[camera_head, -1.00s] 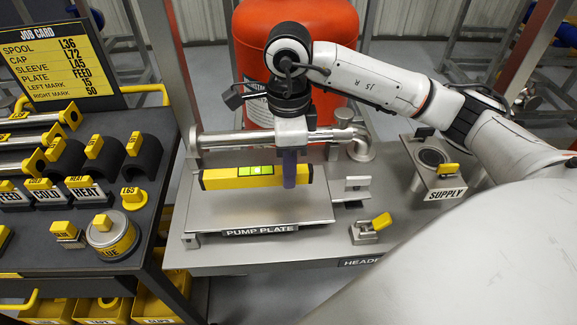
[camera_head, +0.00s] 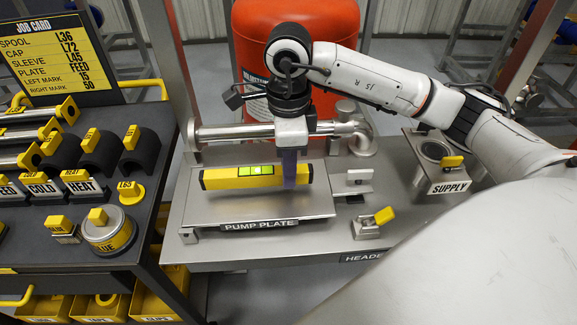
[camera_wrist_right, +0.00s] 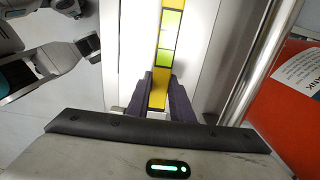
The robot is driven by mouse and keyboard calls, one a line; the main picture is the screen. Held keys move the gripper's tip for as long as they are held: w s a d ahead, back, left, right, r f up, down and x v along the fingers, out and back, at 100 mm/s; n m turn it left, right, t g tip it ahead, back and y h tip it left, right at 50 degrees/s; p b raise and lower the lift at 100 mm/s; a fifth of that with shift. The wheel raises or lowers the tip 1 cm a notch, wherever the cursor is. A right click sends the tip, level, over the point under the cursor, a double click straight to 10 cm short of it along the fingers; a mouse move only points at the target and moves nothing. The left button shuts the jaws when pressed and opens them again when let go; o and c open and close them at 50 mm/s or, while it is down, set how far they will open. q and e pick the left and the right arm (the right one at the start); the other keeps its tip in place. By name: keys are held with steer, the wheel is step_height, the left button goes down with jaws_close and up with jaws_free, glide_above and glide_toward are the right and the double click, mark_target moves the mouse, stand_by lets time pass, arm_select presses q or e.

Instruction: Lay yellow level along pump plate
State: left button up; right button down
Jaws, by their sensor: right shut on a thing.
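The yellow level (camera_head: 222,178), a long bar with a bright green vial window, is over the metal pump plate (camera_head: 215,207) in the head view. It runs left to right, roughly along the plate's long side. My right gripper (camera_head: 289,182) is shut on the level near its right end, pointing down. In the right wrist view, the gripper (camera_wrist_right: 160,95) has its dark fingers on both sides of the level (camera_wrist_right: 168,50). I cannot tell whether the level's underside touches the plate.
A steel pipe (camera_head: 225,133) runs behind the plate, with a red tank (camera_head: 330,50) beyond. Clamps with a yellow handle (camera_head: 384,215) and the supply flange (camera_head: 440,155) stand right. A dark parts cart (camera_head: 60,245) stands left.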

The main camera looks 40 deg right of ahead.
steer(key=shift+f, duration=0.1)
steer(key=shift+f+b, duration=0.55)
steer(key=shift+b, duration=0.15)
steer(key=shift+f+b, duration=0.35)
steer(key=shift+b, duration=0.05)
stand_by(0.3)
steer(key=c, duration=1.5)
jaws_free()
steer(key=shift+c, duration=0.4)
steer(key=shift+r, duration=0.1)
steer(key=shift+r+p, duration=2.7)
steer(key=shift+r, duration=1.3)
